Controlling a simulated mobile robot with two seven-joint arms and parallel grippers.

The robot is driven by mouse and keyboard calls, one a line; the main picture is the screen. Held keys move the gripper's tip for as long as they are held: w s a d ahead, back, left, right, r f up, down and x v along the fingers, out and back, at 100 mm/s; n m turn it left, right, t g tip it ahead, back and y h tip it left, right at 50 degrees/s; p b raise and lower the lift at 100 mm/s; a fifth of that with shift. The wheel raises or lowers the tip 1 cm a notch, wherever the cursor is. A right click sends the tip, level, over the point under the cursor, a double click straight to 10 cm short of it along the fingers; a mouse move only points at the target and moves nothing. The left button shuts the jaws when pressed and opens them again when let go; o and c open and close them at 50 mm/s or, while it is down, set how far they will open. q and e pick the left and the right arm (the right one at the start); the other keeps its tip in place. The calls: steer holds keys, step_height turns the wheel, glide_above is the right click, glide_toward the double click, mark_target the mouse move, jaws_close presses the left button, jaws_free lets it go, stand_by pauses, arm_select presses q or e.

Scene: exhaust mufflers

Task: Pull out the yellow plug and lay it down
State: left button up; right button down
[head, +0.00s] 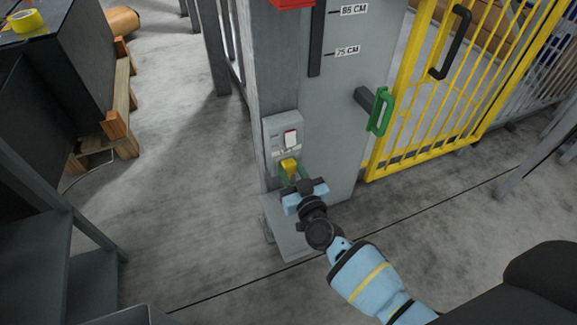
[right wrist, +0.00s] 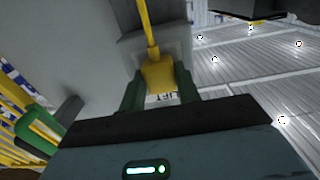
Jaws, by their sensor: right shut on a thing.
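The yellow plug (head: 289,165) sits at the lower part of a grey socket box (head: 272,133) on the side of a grey post. In the right wrist view the plug (right wrist: 160,75) has a yellow cable running away from it. My right gripper (head: 295,174) reaches up to the box from below. Its green fingers (right wrist: 159,84) stand on either side of the plug and are shut on it. The plug's front end is hidden, so I cannot tell how deep it sits. My left gripper is out of view.
The grey post (head: 338,110) carries a green handle (head: 380,110) and height marks. A yellow gate (head: 432,95) stands to the right. A dark workbench with a yellow tape roll (head: 26,21) and a dark shelf frame are at the left. Open floor (head: 185,190) lies between.

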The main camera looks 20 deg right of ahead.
steer(key=shift+s, duration=0.1)
